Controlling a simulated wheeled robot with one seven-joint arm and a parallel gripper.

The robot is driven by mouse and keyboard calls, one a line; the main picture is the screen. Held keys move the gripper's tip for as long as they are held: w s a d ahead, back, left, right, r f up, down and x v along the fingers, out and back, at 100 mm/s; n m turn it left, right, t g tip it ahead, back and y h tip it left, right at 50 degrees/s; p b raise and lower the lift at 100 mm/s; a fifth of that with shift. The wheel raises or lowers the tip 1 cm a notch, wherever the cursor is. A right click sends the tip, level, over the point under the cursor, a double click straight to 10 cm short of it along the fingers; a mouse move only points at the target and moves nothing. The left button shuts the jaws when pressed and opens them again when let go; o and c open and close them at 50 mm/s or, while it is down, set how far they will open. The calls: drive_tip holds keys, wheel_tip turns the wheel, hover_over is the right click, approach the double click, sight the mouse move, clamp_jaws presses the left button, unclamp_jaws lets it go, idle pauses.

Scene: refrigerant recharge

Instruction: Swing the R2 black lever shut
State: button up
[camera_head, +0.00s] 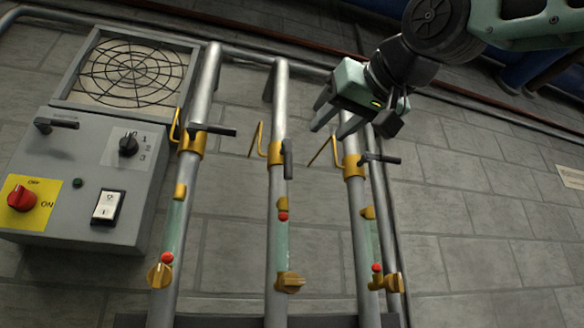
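Three upright grey pipes each carry a yellow valve collar with a black lever. No R2 label is readable; by order it may be the middle one. The middle black lever (288,158) points along its pipe (279,110). The left black lever (215,130) and the right black lever (381,158) lie crosswise to their pipes. My gripper (327,130) is at upper right, above the right valve and up and right of the middle lever. Its two fingers are apart with nothing between them, and it appears clear of the levers. Its depth from the pipes is hard to judge.
A grey control box (85,190) with a red knob and switches stands at left below a round fan grille (128,72). Bent yellow rods (258,140) stick out beside the valves. Yellow knobs (289,282) sit lower on the pipes. The right wall is open.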

sight(290, 164)
drive_tip(key=p+x, duration=0.5)
drive_tip(key=x, duration=0.9)
drive_tip(key=shift+w+a, duration=0.5)
drive_tip(key=shift+w, duration=0.25)
drive_tip(key=shift+p, duration=0.3)
clamp_jaws()
